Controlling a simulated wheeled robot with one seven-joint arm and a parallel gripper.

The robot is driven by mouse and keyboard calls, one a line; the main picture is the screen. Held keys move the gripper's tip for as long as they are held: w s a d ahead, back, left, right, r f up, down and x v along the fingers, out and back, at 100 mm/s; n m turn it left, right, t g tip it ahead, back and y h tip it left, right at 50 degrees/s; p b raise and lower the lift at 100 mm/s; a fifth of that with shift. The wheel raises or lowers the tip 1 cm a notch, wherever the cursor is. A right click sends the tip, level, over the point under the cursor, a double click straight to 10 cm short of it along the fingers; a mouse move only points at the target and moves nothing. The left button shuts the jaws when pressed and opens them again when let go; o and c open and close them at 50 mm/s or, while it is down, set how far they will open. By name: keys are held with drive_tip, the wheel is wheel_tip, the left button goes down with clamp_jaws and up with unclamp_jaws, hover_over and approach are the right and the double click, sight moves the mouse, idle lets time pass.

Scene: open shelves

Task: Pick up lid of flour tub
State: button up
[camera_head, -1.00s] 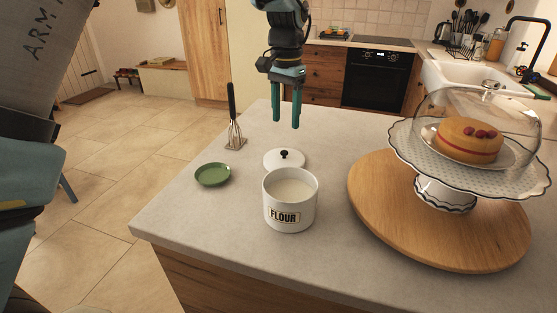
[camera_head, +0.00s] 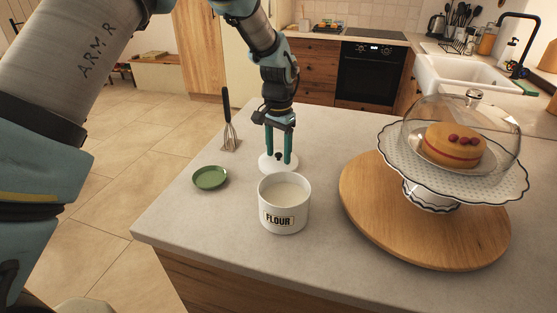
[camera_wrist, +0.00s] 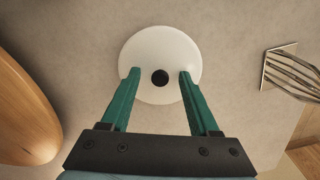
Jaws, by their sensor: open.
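The white lid (camera_head: 266,163) with a dark round knob lies flat on the counter, just behind the flour tub (camera_head: 284,216). The tub is white, labelled FLOUR, uncovered, and filled with pale flour. My gripper (camera_head: 279,163) is open and points down over the lid, with its green fingers on either side of the knob. In the wrist view the lid (camera_wrist: 160,48) is under my gripper (camera_wrist: 159,73), and the knob (camera_wrist: 160,77) sits between the fingertips. I cannot tell whether the fingertips touch the lid.
A glass-domed cake stand (camera_head: 418,194) on a round wooden board (camera_head: 375,225) is on the right. The counter's front left is clear.

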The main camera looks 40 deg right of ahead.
drive_tip(key=shift+c, duration=0.3)
clamp_jaws()
idle(0.4)
